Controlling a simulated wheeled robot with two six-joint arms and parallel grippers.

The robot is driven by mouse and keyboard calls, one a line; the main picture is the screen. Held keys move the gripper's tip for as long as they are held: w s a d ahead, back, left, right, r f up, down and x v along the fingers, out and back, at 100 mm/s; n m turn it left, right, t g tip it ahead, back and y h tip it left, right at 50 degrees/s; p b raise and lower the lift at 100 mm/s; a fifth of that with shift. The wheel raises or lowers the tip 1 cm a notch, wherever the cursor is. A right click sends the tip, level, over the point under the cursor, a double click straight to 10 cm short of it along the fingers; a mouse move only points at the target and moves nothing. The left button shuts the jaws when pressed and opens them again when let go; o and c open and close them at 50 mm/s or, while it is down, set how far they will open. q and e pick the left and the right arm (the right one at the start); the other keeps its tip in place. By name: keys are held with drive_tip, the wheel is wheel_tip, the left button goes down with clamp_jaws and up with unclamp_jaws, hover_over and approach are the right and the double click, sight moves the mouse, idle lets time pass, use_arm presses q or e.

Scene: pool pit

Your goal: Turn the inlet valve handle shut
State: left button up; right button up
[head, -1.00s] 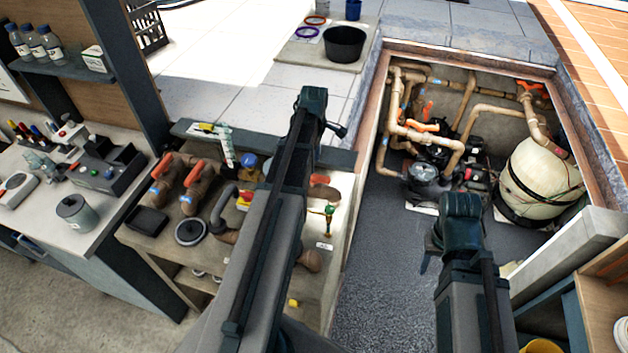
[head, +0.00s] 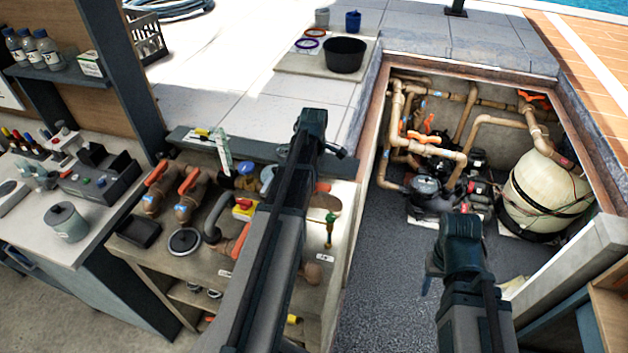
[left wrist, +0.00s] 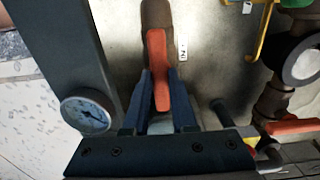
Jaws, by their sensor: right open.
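In the left wrist view an orange valve handle (left wrist: 158,75) on a brown pipe fitting lies between the two fingers of my left gripper (left wrist: 160,88). The fingers flank it closely; whether they press on it I cannot tell. A small white label (left wrist: 183,50) sits beside the handle, its text too small to read. In the head view my left arm covers this spot and hides the gripper. My right gripper (head: 428,283) is open and empty, above the dark pit floor, away from the valves.
Other orange handles (head: 188,181) stand on the pipe bench at left. A pressure gauge (left wrist: 87,115) is left of my left gripper. The sunken pit holds brown pipes (head: 440,145), a pump (head: 428,190) and a cream tank (head: 545,190). Its dark floor (head: 390,270) is mostly clear.

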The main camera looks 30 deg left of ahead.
use_arm(q)
clamp_jaws()
drive_tip(key=shift+m, duration=0.3)
drive_tip(key=m, duration=0.7)
drive_tip(key=shift+m, duration=0.4)
drive_tip(key=m, duration=0.9)
drive_tip(key=shift+m, duration=0.3)
